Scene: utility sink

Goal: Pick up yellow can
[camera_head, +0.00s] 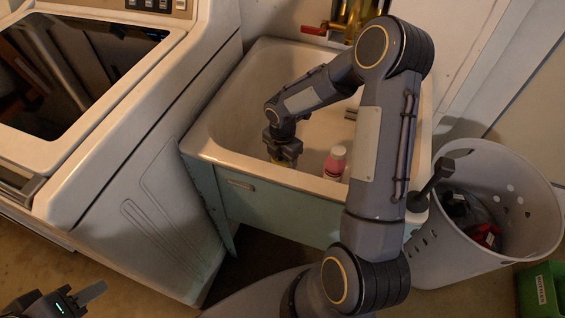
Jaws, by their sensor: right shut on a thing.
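My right arm reaches over the front of the sink (222,128), and my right gripper (283,150) points down into the basin at its left part. It is shut on the yellow can (289,160), of which only a small yellowish part shows below the fingers. The rest of the can is hidden by the gripper and the front rim. My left gripper (82,296) is at the bottom left corner, partly cut off, away from the sink. One pale finger shows, so its opening cannot be told.
A pink bottle with a white cap (335,164) stands in the basin right of the can. A red-handled tap (322,30) is at the back. A washing machine (150,190) stands left, a white bin (470,258) right, a green box (541,291) lower right.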

